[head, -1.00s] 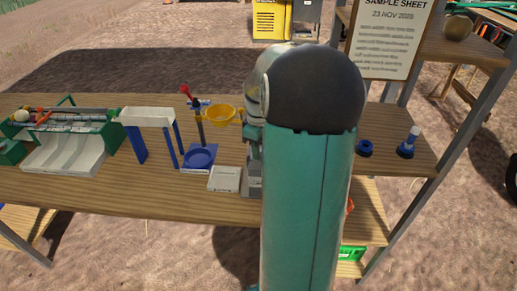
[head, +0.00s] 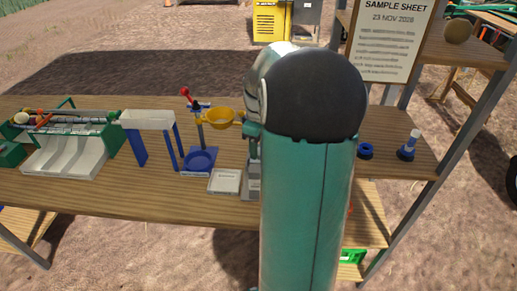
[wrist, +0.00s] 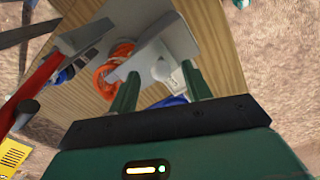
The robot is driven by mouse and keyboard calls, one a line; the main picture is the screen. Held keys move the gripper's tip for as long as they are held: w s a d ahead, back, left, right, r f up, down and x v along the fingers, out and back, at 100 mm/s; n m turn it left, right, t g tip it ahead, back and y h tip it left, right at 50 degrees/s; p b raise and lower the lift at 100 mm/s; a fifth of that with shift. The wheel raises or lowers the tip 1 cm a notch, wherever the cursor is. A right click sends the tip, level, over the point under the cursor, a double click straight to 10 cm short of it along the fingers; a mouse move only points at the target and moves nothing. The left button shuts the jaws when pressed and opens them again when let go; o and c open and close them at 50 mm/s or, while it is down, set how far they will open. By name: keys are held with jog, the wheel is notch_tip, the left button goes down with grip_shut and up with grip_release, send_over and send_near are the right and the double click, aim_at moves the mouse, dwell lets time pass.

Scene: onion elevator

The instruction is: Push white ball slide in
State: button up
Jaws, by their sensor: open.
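A white ball (head: 22,117) sits at the left end of the green machine (head: 88,133), among small coloured pieces. A white trough (head: 147,119) on blue legs stands to its right. In the wrist view my gripper (wrist: 160,70) has its two green fingers apart. Pale grey-white parts (wrist: 170,35) lie beyond and between the fingertips, with an orange round part (wrist: 116,66) beside the left finger. I cannot tell whether the fingers touch them, nor which part is the ball slide. In the head view my arm hides the gripper and the table behind it.
A blue ring (head: 365,151) and a blue-and-white piece (head: 408,146) are right of my arm.

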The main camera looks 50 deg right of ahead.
jog(key=shift+r, duration=1.9)
